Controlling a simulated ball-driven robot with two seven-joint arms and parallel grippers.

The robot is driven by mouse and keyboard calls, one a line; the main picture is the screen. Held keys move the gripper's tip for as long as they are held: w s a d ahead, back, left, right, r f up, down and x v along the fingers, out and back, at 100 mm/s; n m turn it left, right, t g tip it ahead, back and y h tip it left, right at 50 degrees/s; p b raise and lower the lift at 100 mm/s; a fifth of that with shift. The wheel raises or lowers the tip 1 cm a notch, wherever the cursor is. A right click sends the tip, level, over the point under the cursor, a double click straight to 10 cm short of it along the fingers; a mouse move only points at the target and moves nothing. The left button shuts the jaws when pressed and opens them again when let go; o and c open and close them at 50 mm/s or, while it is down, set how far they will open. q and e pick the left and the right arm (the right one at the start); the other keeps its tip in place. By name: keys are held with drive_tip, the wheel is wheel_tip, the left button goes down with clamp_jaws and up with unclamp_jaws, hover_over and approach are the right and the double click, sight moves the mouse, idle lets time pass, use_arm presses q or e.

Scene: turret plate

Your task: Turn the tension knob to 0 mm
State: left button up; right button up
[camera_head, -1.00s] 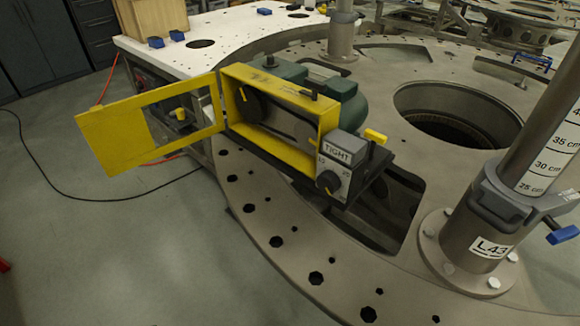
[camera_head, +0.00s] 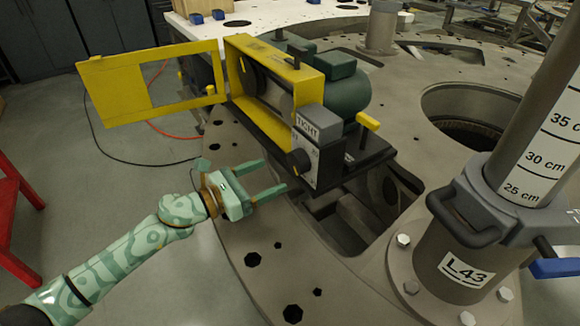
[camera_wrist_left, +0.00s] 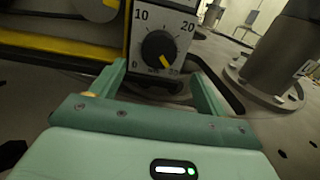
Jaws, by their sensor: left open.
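The tension knob (camera_head: 299,161) is a round black knob on the grey box marked TIGHT (camera_head: 318,125), at the end of the yellow-framed belt unit. In the left wrist view the knob (camera_wrist_left: 158,47) sits on a white dial plate (camera_wrist_left: 183,20) printed 0, 10 and 20. Its yellow pointer mark points down and slightly right, away from the 0 at lower left. My left gripper (camera_head: 273,175) is open and empty, its fingers reaching toward the knob from the left. In the wrist view the knob shows beyond and between the fingertips (camera_wrist_left: 160,75), apart from them.
The yellow guard door (camera_head: 150,82) stands open at the left. A green motor (camera_head: 345,90) and a yellow lever (camera_head: 368,121) are behind the box. A grey post (camera_head: 455,225) labelled L43 stands at the right. The plate has a rectangular opening below the unit.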

sight(293, 165)
use_arm(q)
drive_tip(key=x, duration=0.6)
drive_tip(key=shift+w+d+f+b, duration=0.1)
drive_tip(key=shift+w+d+b, duration=0.15)
drive_tip(key=shift+w+b, duration=0.1)
drive_tip(key=c, duration=1)
